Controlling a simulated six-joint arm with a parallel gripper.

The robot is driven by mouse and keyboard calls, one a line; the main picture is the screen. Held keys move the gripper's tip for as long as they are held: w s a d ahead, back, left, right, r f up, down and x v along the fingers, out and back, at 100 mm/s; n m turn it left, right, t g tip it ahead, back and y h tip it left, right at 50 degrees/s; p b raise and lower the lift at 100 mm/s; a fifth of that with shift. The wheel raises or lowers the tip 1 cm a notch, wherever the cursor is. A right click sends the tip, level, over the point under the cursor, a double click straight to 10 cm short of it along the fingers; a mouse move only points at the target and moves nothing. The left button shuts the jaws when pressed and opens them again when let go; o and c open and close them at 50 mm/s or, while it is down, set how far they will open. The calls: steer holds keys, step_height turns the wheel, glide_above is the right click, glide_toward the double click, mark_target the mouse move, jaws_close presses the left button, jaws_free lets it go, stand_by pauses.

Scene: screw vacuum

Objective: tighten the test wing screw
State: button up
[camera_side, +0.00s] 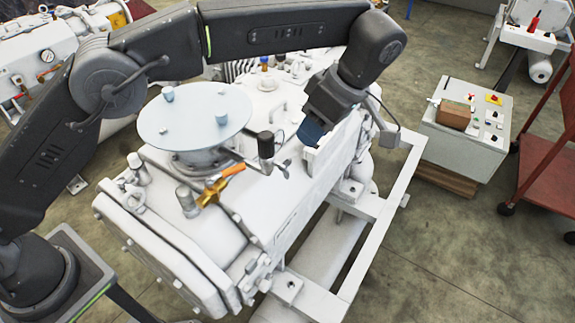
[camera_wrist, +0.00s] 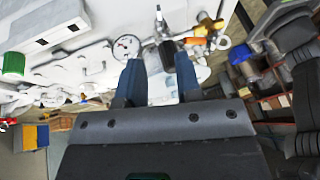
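The small grey wing screw (camera_side: 284,168) appears on the side of the white vacuum machine (camera_side: 290,215), just below a dark upright cylinder (camera_side: 266,146). My gripper (camera_side: 309,131) is above and right of the screw in the side view, apart from it. In the wrist view my gripper (camera_wrist: 158,74) has its two blue fingers spread with a clear gap and nothing held between them. A dark cylindrical fitting (camera_wrist: 166,55) shows just beyond the fingertips. I cannot tell the screw's wings clearly in the wrist view.
A yellow valve with an orange handle (camera_side: 214,188) sticks out left of the screw. A round pale plate (camera_side: 195,115) lies on top of the machine. A pressure gauge (camera_wrist: 126,47) is near the left finger. A control box (camera_side: 465,130) stands apart at the right.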

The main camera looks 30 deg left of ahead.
mark_target(288, 173)
steer(key=x, duration=1.1)
steer(key=shift+f, duration=0.1)
jaws_close()
